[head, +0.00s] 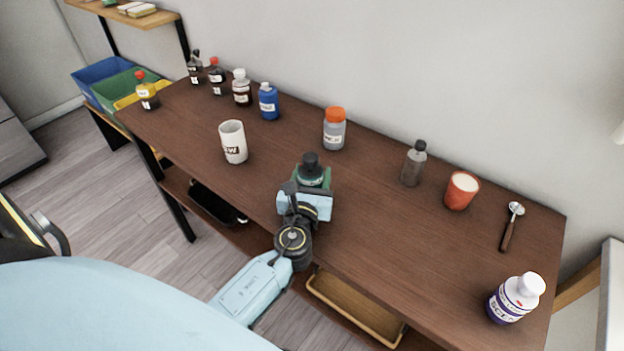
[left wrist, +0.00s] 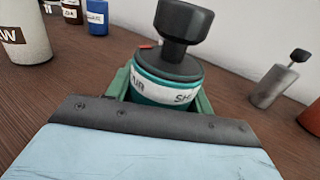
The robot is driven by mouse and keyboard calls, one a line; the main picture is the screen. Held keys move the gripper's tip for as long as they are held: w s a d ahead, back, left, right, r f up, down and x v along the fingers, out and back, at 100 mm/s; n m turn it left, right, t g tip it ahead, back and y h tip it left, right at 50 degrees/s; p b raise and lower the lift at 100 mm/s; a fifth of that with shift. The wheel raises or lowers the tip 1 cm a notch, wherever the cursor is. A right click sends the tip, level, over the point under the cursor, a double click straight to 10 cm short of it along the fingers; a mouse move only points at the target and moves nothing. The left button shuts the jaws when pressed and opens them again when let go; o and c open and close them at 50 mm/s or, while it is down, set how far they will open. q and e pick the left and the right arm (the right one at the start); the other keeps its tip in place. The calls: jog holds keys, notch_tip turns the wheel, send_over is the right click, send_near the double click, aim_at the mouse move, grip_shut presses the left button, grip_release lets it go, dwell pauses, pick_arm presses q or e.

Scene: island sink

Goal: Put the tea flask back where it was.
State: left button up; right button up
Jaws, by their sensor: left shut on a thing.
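The tea flask, a green container with a black stopper (head: 312,173), is upright at the middle of the brown table, near its front edge. My left gripper (head: 311,188) is around it and shut on it. In the left wrist view the flask (left wrist: 165,90) stands between the green fingers, with a white label band and a dark lid. Its base is hidden by my gripper, so I cannot tell whether it touches the table. My right gripper is not in view.
A white mug (head: 233,142) stands left of the flask and an orange-capped jar (head: 334,130) behind it. A grey bottle (head: 413,165), red cup (head: 461,191), spoon (head: 507,232) and white-purple bottle (head: 515,299) are to the right. Several bottles line the back left. Free tabletop lies right of the flask.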

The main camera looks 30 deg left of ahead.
pick_arm(q)
jog(key=shift+f, duration=0.1)
jog(key=o, duration=1)
jog(key=shift+o, duration=0.2)
jog(key=shift+r, duration=0.25)
jog(key=v, duration=1.2)
jog(key=shift+f, duration=0.1)
